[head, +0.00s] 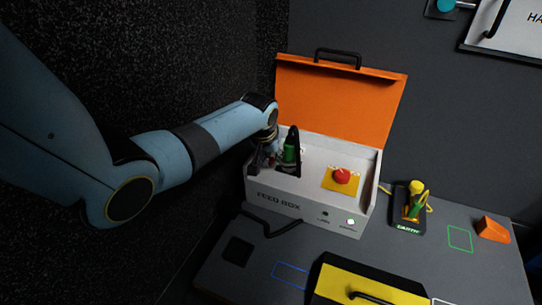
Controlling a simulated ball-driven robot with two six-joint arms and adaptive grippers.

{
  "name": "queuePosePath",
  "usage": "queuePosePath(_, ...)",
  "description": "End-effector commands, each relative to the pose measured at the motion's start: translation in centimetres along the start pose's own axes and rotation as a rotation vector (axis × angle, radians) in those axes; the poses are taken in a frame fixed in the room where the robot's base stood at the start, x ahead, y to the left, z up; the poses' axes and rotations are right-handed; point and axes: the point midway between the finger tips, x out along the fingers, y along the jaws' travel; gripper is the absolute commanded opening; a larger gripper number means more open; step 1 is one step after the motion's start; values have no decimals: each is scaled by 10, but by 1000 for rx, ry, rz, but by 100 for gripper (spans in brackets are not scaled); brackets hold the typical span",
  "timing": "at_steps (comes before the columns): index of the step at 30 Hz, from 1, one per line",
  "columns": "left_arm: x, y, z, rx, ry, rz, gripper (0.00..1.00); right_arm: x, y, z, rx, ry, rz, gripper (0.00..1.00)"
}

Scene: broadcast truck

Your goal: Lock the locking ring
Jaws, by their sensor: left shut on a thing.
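The feed box (283,207) stands on the bench with its orange lid (345,95) open. Inside it, at the left, my left gripper (277,158) points down and is shut on a green part (291,150) with black around it. I take this to be the locking ring's connector, but the ring itself is too small and partly hidden by the fingers. Whether the ring is turned to locked cannot be told. My right gripper is not in view.
A red button (342,176) on a yellow plate sits in the box. An earth clamp (415,195) stands on a black base at the right. An orange wedge (493,229) and a yellow panel (350,286) with a black handle lie on the bench. A black cable (270,226) runs before the box.

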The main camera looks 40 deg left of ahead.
Motion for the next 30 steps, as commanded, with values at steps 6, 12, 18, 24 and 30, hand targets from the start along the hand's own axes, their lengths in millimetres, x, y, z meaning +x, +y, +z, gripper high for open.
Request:
queuePosePath(6, 0, 0, -1, 0, 2, -1, 38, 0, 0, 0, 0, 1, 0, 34)
queuePosePath(12, 0, 0, 0, 0, 1, -1, 38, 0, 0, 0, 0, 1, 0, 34)
queuePosePath(18, -11, 0, -1, 0, 4, -1, 38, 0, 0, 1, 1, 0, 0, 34)
queuePosePath(24, -46, -1, -1, 1, 4, -1, 38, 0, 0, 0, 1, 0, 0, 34)
queuePosePath(30, -89, -1, 0, 1, 4, -1, 38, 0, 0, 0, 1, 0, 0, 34)
